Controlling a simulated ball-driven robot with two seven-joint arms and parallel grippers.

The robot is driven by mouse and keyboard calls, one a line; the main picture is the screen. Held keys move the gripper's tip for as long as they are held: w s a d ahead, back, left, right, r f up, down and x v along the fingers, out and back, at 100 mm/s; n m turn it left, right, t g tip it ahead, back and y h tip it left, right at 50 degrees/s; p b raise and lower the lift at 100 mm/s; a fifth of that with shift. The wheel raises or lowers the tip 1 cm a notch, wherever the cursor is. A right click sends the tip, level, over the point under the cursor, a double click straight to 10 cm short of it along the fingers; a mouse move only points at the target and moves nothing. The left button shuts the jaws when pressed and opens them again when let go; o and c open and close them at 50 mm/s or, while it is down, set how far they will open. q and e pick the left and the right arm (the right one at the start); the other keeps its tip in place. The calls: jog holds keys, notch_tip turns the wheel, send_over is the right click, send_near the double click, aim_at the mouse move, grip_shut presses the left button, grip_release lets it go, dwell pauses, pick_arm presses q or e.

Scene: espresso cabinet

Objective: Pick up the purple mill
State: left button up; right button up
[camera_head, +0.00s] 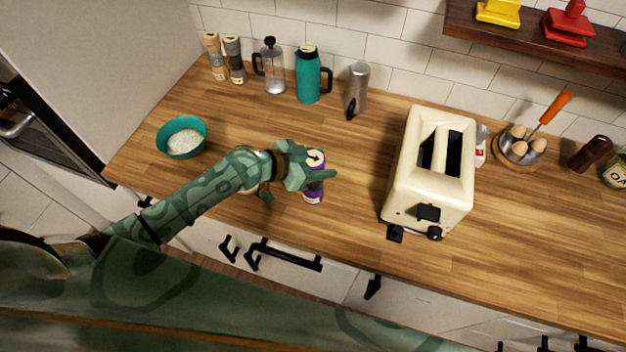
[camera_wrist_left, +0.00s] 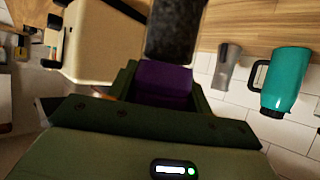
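The purple mill (camera_head: 313,197) is upright at the counter's front part, left of the toaster, with a purple body and a pale label. My left gripper (camera_head: 318,172) reaches it from the left, and its fingers cross the mill's middle and hide part of it. In the left wrist view the mill's purple part (camera_wrist_left: 163,82) fills the gap between my left gripper's green fingers (camera_wrist_left: 165,95), with a dark speckled section beyond. The gripper looks shut on it. I cannot tell whether the mill touches the counter. My right gripper is not in view.
A cream toaster (camera_head: 430,170) stands right of the mill. A teal bowl (camera_head: 181,138) is at the left. A teal jug (camera_head: 308,75), a French press (camera_head: 271,68), a metal pitcher (camera_head: 357,85) and two other mills (camera_head: 234,60) line the back. The counter's front edge is close.

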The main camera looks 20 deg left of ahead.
pick_arm(q)
grip_shut()
jog(key=shift+w+r, duration=0.1)
